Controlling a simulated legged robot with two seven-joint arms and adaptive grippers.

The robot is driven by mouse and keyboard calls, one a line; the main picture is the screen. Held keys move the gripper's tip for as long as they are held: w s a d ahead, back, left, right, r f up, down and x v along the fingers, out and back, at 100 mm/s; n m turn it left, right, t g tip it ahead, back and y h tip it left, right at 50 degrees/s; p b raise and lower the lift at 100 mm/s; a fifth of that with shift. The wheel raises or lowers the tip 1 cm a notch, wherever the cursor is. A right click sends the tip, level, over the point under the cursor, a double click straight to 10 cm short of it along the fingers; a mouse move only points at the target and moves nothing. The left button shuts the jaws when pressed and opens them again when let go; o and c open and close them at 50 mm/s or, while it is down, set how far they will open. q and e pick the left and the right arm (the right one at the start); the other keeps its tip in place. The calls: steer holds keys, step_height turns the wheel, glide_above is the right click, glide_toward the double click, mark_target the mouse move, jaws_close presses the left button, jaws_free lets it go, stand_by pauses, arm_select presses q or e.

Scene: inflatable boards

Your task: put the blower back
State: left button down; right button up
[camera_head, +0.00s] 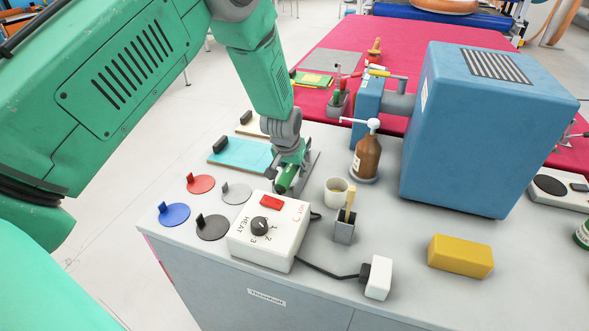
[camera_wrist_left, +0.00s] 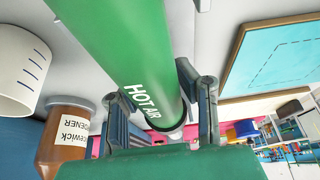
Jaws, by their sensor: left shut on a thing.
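The blower (camera_head: 286,180) is a green tube lettered HOT AIR, and it fills the middle of the left wrist view (camera_wrist_left: 130,50). My left gripper (camera_head: 290,158) is shut on it, with one finger on each side of the tube in the left wrist view (camera_wrist_left: 160,100). The gripper and blower are behind the white heat control box (camera_head: 268,232), beside a grey flat piece (camera_head: 312,172) that they partly hide. I cannot tell whether the blower touches the surface below. My right gripper is not in view.
A white measuring cup (camera_head: 336,191), brown hardener bottle (camera_head: 366,158) and brush holder (camera_head: 344,230) stand just right. Coloured discs (camera_head: 200,184) and a turquoise sheet (camera_head: 240,153) lie left. A blue machine (camera_head: 480,130) stands at right; a yellow block (camera_head: 460,257) lies in front.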

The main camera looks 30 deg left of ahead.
arm_select(q)
steer(key=c, duration=0.7)
jaws_free()
steer(key=shift+r+p, duration=2.4)
steer(key=shift+r, duration=0.65)
